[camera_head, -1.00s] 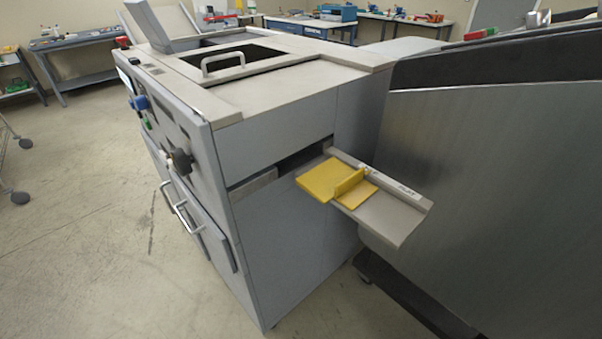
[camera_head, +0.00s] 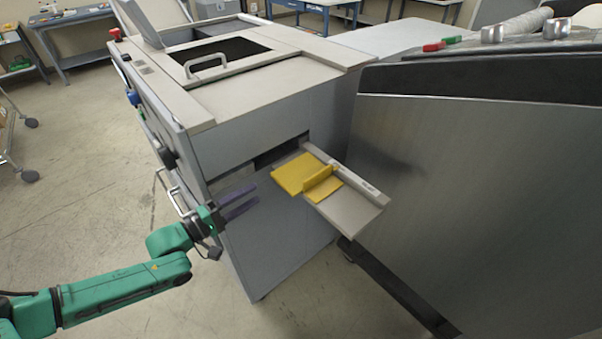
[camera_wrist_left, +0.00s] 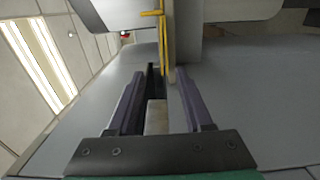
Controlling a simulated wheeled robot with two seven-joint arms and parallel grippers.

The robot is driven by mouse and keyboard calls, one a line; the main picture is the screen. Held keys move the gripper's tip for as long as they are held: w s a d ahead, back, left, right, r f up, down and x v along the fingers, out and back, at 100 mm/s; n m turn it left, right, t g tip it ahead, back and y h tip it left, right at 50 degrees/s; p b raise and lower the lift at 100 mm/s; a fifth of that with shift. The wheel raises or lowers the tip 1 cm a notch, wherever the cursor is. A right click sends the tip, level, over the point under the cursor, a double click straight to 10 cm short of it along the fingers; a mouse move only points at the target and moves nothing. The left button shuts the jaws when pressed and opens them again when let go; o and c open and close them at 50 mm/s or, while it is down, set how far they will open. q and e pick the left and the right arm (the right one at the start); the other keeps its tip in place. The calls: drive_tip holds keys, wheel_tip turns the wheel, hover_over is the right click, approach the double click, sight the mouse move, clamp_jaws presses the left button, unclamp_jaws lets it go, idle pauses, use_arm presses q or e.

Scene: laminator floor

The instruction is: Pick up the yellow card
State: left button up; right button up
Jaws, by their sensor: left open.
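The yellow card (camera_head: 296,175) lies flat on the grey output tray (camera_head: 352,211), its left part sticking out past the tray's near edge. A yellow upright tab (camera_head: 322,179) stands across it. My left gripper (camera_head: 256,198) is open and empty, to the left of the card and apart from it, with its fingers pointing right toward it. In the left wrist view the card (camera_wrist_left: 164,45) shows edge-on as a thin yellow strip beyond the two purple fingers (camera_wrist_left: 155,90). My right gripper is not in view.
The grey laminator body (camera_head: 270,240) stands just behind my left gripper, with a door handle (camera_head: 172,195) on its left side. A large metal machine (camera_head: 470,200) stands close to the right of the tray. Open floor (camera_head: 90,200) lies at left.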

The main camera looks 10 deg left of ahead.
sight(278, 182)
use_arm(q)
drive_tip(key=p+x, duration=0.1)
drive_tip(key=x, duration=0.7)
drive_tip(key=shift+w+d+f+p, duration=0.1)
drive_tip(key=shift+d+f+p, duration=0.1)
drive_tip(key=shift+d+p, duration=0.1)
drive_tip(key=shift+w+f, duration=0.15)
clamp_jaws()
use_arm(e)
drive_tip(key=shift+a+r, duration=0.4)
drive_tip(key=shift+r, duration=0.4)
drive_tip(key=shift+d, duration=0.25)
